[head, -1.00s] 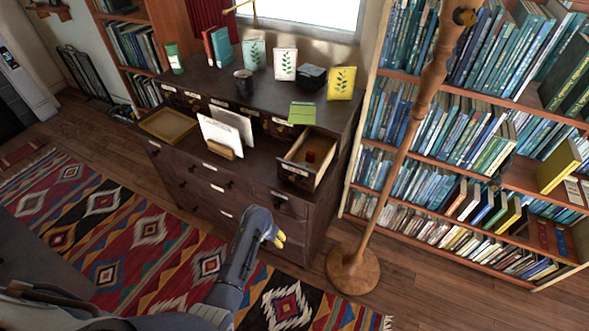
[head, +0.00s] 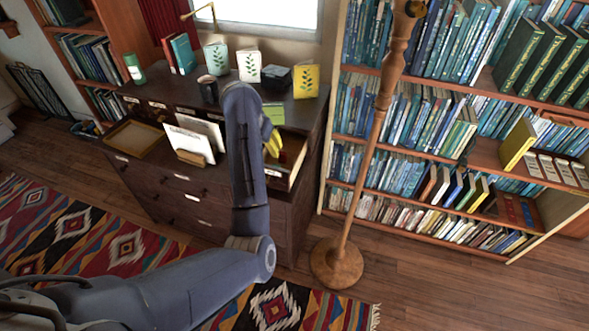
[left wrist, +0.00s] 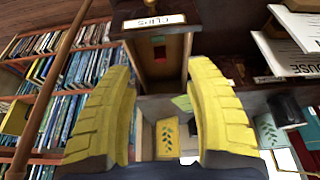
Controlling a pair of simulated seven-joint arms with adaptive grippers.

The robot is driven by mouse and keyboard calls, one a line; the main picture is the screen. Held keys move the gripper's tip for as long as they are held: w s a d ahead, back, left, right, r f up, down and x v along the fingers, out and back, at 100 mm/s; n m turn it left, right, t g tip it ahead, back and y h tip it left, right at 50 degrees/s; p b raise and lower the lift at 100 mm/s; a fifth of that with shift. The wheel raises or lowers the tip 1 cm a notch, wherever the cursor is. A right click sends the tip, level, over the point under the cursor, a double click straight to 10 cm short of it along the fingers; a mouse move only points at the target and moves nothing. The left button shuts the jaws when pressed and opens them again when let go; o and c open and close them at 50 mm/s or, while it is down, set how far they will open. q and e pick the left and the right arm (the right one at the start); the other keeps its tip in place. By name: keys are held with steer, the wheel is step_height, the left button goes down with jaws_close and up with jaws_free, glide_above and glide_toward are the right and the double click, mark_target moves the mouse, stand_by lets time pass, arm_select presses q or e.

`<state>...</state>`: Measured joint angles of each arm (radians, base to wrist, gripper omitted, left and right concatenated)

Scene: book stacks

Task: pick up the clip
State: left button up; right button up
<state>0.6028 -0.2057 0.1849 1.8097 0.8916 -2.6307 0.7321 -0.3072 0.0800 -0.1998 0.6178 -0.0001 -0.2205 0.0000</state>
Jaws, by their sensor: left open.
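A small drawer (head: 297,173) stands pulled out of the dark dresser, and in the left wrist view its front carries a label reading "CLIPS" (left wrist: 154,22). A small red thing (left wrist: 158,52) lies inside this drawer; it may be the clip, but it is too small to tell. In the head view it shows only as a red spot (head: 282,157) beside my fingers. My left gripper (head: 273,140), with yellow fingers, is over the drawer's left side. In the left wrist view its fingers (left wrist: 162,100) are wide apart with nothing between them. My right gripper is out of view.
A wooden lamp pole (head: 365,175) and a bookcase (head: 430,150) stand at the right.

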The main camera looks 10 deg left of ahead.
arm_select(q)
steer(key=shift+w+d+r, duration=0.1)
steer(key=shift+d, duration=0.2)
steer(key=shift+w+d, duration=0.1)
glide_toward(276, 166)
steer(key=shift+x, duration=5.3)
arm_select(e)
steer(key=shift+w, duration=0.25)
arm_select(q)
steer(key=c, duration=0.9)
